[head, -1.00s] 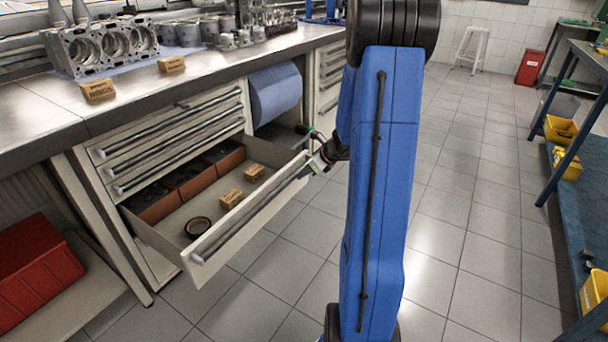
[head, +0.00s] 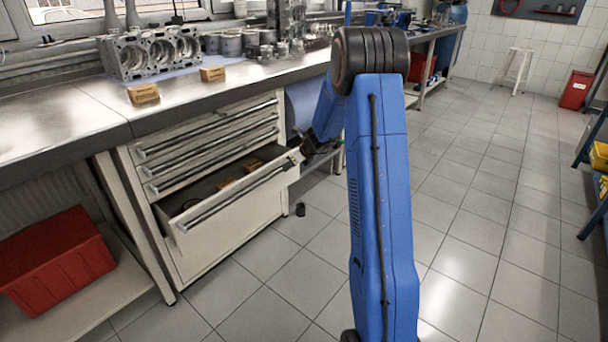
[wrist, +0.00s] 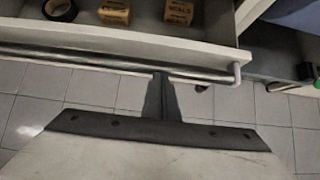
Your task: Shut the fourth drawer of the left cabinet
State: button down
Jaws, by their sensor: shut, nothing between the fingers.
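The fourth drawer (head: 235,213) of the left cabinet (head: 150,222) is partly open, below three shut drawers. Its long bar handle (head: 232,198) runs along the front, and shows in the wrist view (wrist: 90,57) too. My gripper (head: 298,157) is at the right end of the drawer front. In the wrist view my gripper (wrist: 161,74) is shut and empty, its tips at the handle bar; I cannot tell whether they touch. Inside the drawer are two small cardboard boxes (wrist: 115,12) (wrist: 178,12) and a dark ring (wrist: 60,9).
The workbench (head: 60,125) above carries an engine block (head: 150,52) and two small boxes (head: 143,93) (head: 212,73). A red bin (head: 55,262) sits on the lower shelf at left. A small dark object (head: 300,209) is on the floor.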

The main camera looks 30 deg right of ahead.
jog(key=w+a, duration=0.5)
jog(key=w, duration=0.9)
jog(key=shift+a+r, duration=0.1)
jog(key=shift+a, duration=0.05)
